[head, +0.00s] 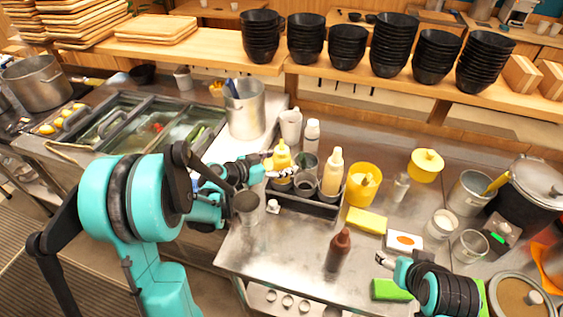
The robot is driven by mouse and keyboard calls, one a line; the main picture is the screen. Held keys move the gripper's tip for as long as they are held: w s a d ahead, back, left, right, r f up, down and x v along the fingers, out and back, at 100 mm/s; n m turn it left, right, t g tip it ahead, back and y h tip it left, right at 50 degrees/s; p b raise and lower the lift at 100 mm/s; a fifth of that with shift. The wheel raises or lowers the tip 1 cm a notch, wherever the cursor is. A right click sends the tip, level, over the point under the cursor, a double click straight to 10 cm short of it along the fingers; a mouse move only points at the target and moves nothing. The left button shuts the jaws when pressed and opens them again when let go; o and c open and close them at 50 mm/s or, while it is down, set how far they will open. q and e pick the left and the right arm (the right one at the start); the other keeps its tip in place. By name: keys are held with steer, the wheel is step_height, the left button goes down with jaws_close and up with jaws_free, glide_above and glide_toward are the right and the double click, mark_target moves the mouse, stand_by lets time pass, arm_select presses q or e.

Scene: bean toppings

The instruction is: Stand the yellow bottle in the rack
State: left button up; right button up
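The yellow bottle (282,154) is upright at the left end of the black rack (306,205). My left gripper (279,166) is at its body, with the fingers overlapping it in the picture. The fingers and rack wall hide part of the bottle, so I cannot tell if its base rests in the rack or if the grip is closed. A paler cream-yellow bottle (332,172) stands at the rack's right end, with grey cups (304,184) between. My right gripper (382,259) is empty, its fingers apart, over the counter at the lower right.
A brown bottle (339,248) stands in front of the rack. A yellow tub (362,184), a yellow sponge (367,220) and a white tray (404,241) are to the right. A steel pot (245,108) stands behind left. Bare counter (285,246) lies in front of the rack.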

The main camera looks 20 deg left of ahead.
arm_select(q)
steer(key=shift+r, duration=0.1)
steer(key=shift+s+a+r+p, duration=0.1)
steer(key=shift+r+p, duration=0.1)
steer(key=shift+p, duration=0.1)
steer(key=p+v, duration=0.2)
steer(key=v, duration=0.9)
steer(key=s+d+n+g+y, duration=0.4)
steer(key=s+d, duration=0.3)
steer(key=s, duration=0.2)
steer(key=s+a+n+y, duration=0.1)
steer(key=s+n+y, duration=0.2)
steer(key=s, duration=0.5)
steer(key=shift+s+r+y, duration=0.2)
steer(key=shift+r+y, duration=0.15)
steer(key=shift+y, duration=0.15)
step_height(320, 180, down, 4)
steer(key=b, duration=0.4)
steer(key=shift+f, duration=0.15)
